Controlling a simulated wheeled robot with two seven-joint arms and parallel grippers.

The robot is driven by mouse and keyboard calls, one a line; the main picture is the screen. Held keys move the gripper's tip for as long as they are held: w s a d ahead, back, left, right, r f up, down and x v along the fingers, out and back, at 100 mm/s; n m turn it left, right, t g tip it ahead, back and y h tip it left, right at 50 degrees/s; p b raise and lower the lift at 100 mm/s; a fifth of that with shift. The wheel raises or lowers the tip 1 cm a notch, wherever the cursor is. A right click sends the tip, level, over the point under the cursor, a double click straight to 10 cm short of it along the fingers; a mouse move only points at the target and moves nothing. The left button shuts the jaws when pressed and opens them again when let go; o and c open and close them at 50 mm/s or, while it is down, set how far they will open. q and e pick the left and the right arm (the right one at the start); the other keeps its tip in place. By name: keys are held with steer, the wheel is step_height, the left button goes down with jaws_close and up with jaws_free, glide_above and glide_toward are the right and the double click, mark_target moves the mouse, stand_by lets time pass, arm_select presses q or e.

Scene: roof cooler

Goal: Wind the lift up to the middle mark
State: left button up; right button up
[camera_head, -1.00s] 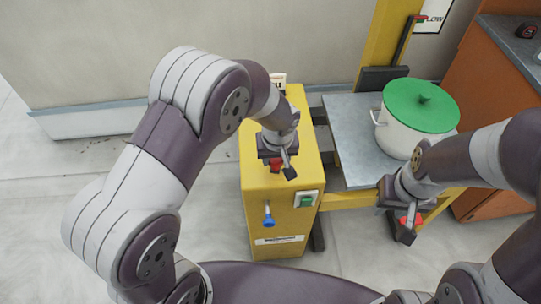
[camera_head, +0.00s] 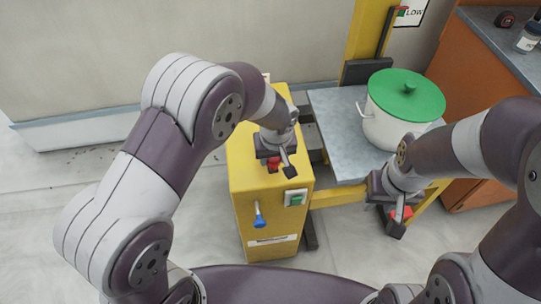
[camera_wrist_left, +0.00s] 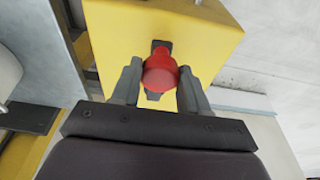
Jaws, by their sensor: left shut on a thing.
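My left gripper (camera_head: 279,165) is shut around a red knob (camera_wrist_left: 161,70) at the yellow box (camera_head: 265,220); in the left wrist view the knob sits between both fingers, with a dark part behind it. The lift has a yellow mast (camera_head: 362,35) and a grey platform (camera_head: 335,125). A white pot (camera_head: 385,127) with a green lid (camera_head: 405,95) stands on the platform.
The box front has a green switch (camera_head: 296,198) and a blue-tipped lever (camera_head: 259,217). An orange cabinet (camera_head: 465,90) stands at the right, with a tape measure (camera_head: 506,19) and a jar (camera_head: 529,38) on its grey top. Floor left of the box is clear.

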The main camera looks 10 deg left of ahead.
arm_select(q)
steer(key=shift+d, duration=0.15)
steer(key=shift+w+d, duration=0.35)
steer(key=shift+d, duration=0.35)
steer(key=shift+w+d, duration=0.1)
steer(key=shift+d, duration=0.05)
steer(key=shift+w+d+r, duration=0.1)
steer(key=shift+w+d, duration=0.5)
steer(key=shift+d, duration=0.15)
steer(key=shift+w+d, duration=0.15)
